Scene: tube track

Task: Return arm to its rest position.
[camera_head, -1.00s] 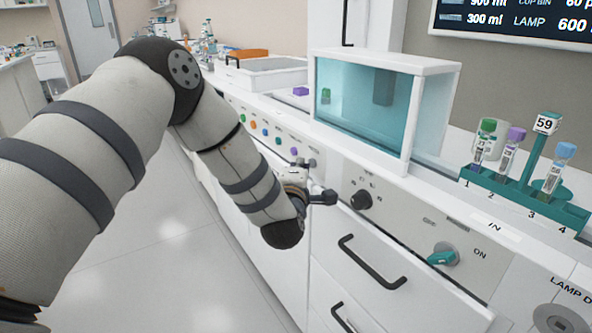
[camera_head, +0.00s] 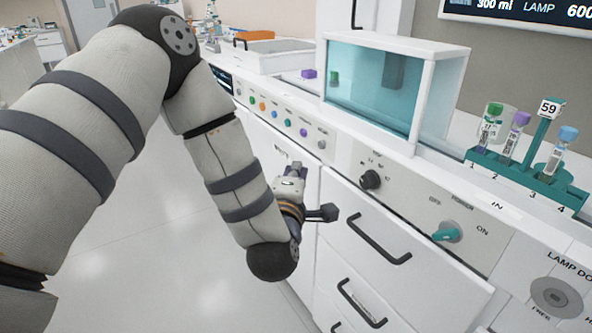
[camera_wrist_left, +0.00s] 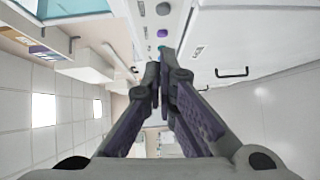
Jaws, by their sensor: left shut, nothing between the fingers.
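My left arm (camera_head: 85,140) comes in from the left and bends down at its elbow. My left gripper (camera_head: 296,170) hangs in front of the white cabinet, below the panel with the row of coloured buttons, and is partly hidden by its own wrist. In the left wrist view its two fingers (camera_wrist_left: 161,82) meet at the tips, shut and empty. My right gripper is not in view.
A black knob (camera_head: 370,179), drawer handles (camera_head: 372,238) and a teal power switch (camera_head: 447,232) are right of the gripper. A teal rack (camera_head: 480,158) with several capped tubes and a glass-fronted box (camera_head: 365,90) stand on the counter. Open floor (camera_head: 170,270) lies left.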

